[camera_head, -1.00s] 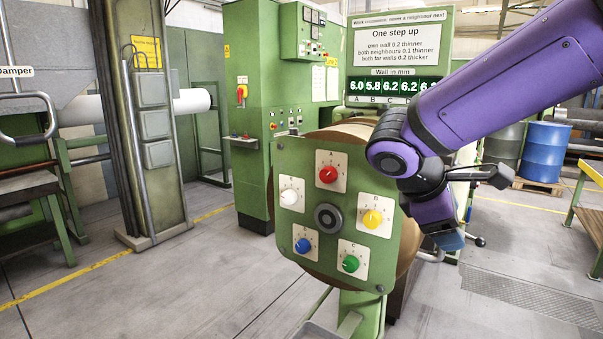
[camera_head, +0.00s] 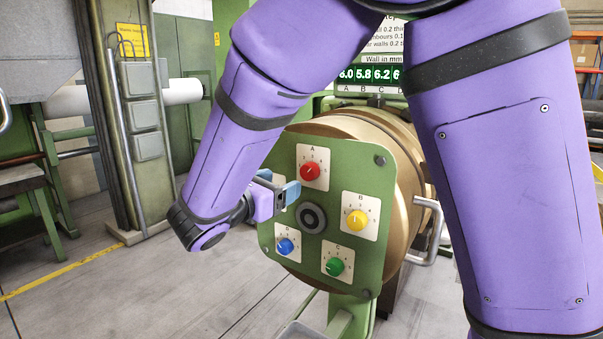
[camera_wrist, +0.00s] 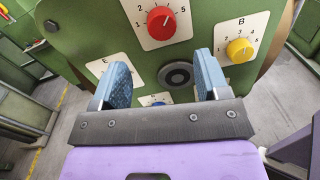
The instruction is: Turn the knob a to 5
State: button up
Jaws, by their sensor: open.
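Knob A, a red dial (camera_head: 310,171) on a white plate, is at the top of the green panel (camera_head: 363,160). It also shows in the wrist view (camera_wrist: 161,23), with numbers around it and a pale pointer mark whose exact setting I cannot tell. My gripper (camera_head: 283,190) is in front of the panel's left side, below and left of knob A. In the wrist view its two blue fingers (camera_wrist: 160,80) are spread apart with nothing between them. The red knob lies beyond the fingertips, apart from them.
The yellow knob B (camera_head: 357,220), green knob C (camera_head: 334,266) and blue knob D (camera_head: 285,246) surround a dark central hub (camera_head: 311,217). The white knob seen earlier is hidden behind my gripper. A display (camera_head: 368,74) stands behind. A bent handle (camera_head: 432,232) projects at right.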

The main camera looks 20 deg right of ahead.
aim_at(306, 172)
jog(key=x, duration=0.9)
jog(key=shift+s, duration=0.1)
jog(key=c, duration=0.9)
